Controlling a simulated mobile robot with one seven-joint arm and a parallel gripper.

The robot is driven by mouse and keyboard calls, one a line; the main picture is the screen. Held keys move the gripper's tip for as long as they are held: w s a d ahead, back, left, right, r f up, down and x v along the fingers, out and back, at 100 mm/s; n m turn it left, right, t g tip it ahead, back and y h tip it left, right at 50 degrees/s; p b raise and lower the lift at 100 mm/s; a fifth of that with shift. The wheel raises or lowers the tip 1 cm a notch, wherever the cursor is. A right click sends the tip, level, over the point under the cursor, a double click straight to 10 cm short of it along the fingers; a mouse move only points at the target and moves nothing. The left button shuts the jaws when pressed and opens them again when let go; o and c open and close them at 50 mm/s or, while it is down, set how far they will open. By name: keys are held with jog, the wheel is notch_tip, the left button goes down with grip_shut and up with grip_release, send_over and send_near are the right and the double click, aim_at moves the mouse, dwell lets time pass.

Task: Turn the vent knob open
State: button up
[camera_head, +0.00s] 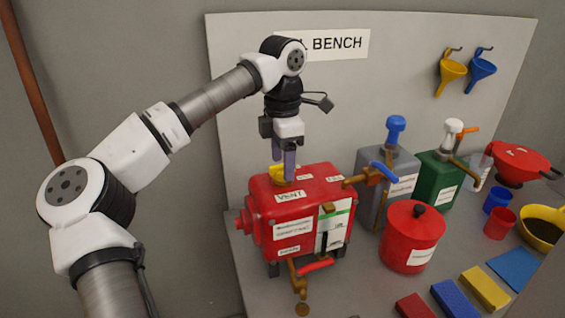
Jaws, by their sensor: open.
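The vent knob (277,173) is a yellow piece on top of the red tank (262,213), beside the white "VENT" label (290,196). My gripper (284,171) points down over the tank top, with its purple-grey fingers at the knob. The jaws are open, and one finger partly covers the knob. I cannot tell whether the fingers touch it or which way the knob is turned.
A red lidded pot (411,238), grey can (388,192) and green can (440,183) stand farther right. Sponges (455,298) lie in front. The backboard (400,80) rises behind.

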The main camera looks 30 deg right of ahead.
jog(key=shift+f, duration=0.85)
jog(key=shift+c, duration=0.3)
jog(key=c, duration=0.9)
jog(key=shift+c, duration=0.2)
jog(key=n, duration=0.5)
jog(key=shift+b, duration=0.3)
jog(key=shift+n+b, duration=0.3)
jog(key=shift+n, duration=2.1)
